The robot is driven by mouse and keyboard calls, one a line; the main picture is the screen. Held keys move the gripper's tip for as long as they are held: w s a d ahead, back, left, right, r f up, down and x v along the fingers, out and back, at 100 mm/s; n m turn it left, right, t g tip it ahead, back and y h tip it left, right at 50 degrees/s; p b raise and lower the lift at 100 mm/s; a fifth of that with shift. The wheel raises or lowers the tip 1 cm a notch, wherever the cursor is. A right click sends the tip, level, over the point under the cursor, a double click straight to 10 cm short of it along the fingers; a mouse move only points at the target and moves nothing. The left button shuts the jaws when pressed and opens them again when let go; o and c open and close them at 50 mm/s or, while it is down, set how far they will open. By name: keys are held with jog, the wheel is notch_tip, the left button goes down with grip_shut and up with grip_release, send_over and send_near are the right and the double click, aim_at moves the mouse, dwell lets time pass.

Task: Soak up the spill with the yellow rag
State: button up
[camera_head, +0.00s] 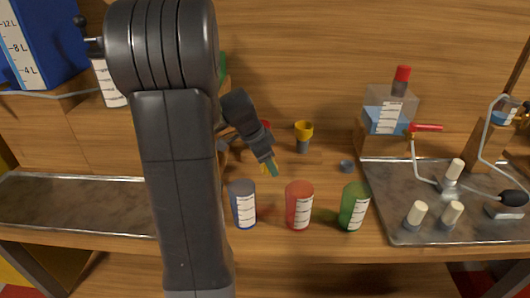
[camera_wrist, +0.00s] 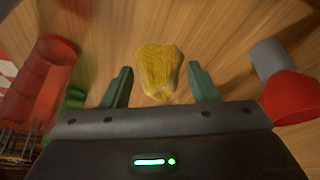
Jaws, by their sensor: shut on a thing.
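The yellow rag (camera_wrist: 159,70) is bunched between the green fingertips of my gripper (camera_wrist: 161,88) in the wrist view. My gripper is shut on it. In the head view my gripper (camera_head: 269,168) points down over the wooden bench, behind the blue and red beakers, with a little yellow showing at its tip. Whether the rag touches the bench I cannot tell. I cannot make out the spill in either view; my arm covers part of the bench in the head view.
Blue (camera_head: 243,205), red (camera_head: 299,207) and green (camera_head: 353,207) beakers stand along the front edge. A metal tray (camera_head: 400,205) with white-topped pegs lies right; another tray (camera_head: 75,205) lies left.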

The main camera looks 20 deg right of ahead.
jog(key=shift+r+p, duration=0.4)
jog(key=shift+r, duration=0.55)
jog(key=shift+r, duration=0.1)
